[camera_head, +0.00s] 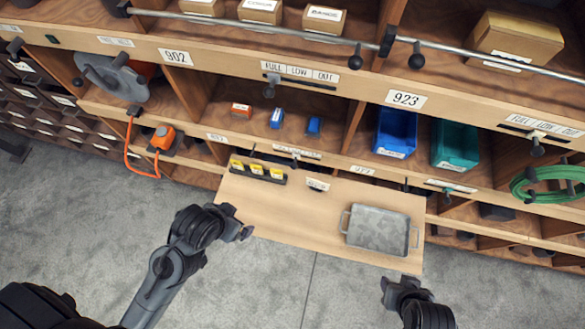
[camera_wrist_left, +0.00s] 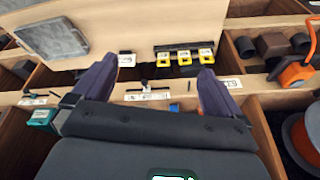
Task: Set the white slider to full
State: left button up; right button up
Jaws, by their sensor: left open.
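Several small label strips with slider knobs run along the shelf edges. One slider (camera_head: 537,140) with a pale tab and dark knob sits under a FULL, LOW, OUT strip (camera_head: 544,125) at the far right, near its middle. A greyish slider (camera_head: 270,86) sits at the left end of another such strip (camera_head: 300,71). Another slider (camera_head: 295,157) is above the tray board; which one is white I cannot tell for certain. My left gripper (camera_head: 245,232) is open and empty by the board's left edge; its spread fingers show in the left wrist view (camera_wrist_left: 152,72). My right gripper (camera_head: 388,284) is below the board, jaws unclear.
A wooden board (camera_head: 290,215) juts out, holding a grey metal tray (camera_head: 378,229) and a rack of yellow items (camera_head: 257,170). Blue (camera_head: 395,133) and green (camera_head: 456,146) bins stand behind. A green coiled hose (camera_head: 548,184) hangs at right. A rail crosses the top.

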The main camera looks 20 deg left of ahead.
pick_arm(q)
jog(key=shift+d, duration=0.15)
jog(key=shift+c, duration=0.3)
jog(key=shift+c, duration=1.1)
jog(key=shift+w+r, duration=0.1)
jog(key=shift+w, duration=0.2)
jog(key=shift+c, duration=1.3)
jog(key=w+t, duration=0.2)
jog(key=w, duration=0.1)
jog(key=shift+r, duration=0.3)
jog(key=c, duration=0.3)
jog(key=w+f+t, duration=0.1)
jog(key=w+t, duration=0.2)
jog(key=w, duration=0.2)
jog(key=shift+c, duration=0.2)
jog(key=n+t+y+b, duration=0.25)
jog(key=t+b, duration=0.55)
jog(key=b, duration=0.7)
send_near(295, 162)
jog(key=s+a+r, duration=0.4)
jog(key=r, duration=0.1)
jog(key=w+d+f+m+t+b, duration=0.1)
jog(key=w+d+f+b, duration=0.25)
jog(key=f+b, duration=0.45)
jog(key=w, duration=0.6)
jog(key=w+a+r, duration=0.1)
jog(key=w, duration=0.3)
jog(key=shift+r, duration=0.1)
